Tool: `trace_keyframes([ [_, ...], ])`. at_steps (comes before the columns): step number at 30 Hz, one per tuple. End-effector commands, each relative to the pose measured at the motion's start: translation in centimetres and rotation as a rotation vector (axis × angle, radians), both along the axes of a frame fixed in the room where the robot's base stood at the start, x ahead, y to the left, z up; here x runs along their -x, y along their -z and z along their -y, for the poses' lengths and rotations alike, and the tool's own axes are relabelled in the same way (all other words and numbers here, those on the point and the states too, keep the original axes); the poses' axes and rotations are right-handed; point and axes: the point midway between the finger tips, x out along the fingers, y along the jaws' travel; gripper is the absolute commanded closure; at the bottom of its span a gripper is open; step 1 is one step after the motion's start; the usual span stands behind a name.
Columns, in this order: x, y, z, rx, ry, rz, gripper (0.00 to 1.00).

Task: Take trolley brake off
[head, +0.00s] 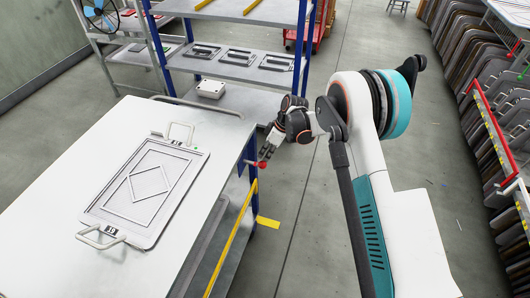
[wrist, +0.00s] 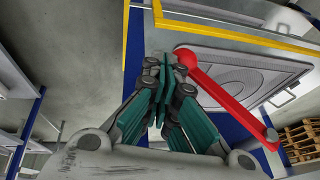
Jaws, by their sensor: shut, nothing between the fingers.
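A red lever (wrist: 222,92) with a round knob (wrist: 186,57) at one end runs diagonally across the wrist view to a pivot near a blue post. In the head view its red end (head: 262,164) shows small at the right side of the white-topped trolley (head: 60,200). I take this lever to be the brake; no label shows. My gripper (wrist: 164,66) is shut and empty, its fingertips just beside the knob. I cannot tell whether they touch it. In the head view my gripper (head: 266,154) is beside the trolley's right edge.
A framed plate (head: 190,180) with two wire handles lies on the white top. A yellow bar (head: 232,238) runs along the trolley's right side. A blue-post shelf (head: 235,72) with flat parts stands behind. Clear floor (head: 300,215) lies right of the trolley; racked panels (head: 470,70) stand farther right.

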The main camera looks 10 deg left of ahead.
Motion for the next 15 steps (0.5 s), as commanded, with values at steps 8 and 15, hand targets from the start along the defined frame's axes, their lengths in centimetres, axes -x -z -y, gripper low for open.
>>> trace_keyframes([
  [8,1.9,2.6,-0.2,0.0,-0.001,0.0,1.0],
  [15,3.5,3.9,-0.3,0.0,-0.001,0.0,1.0],
])
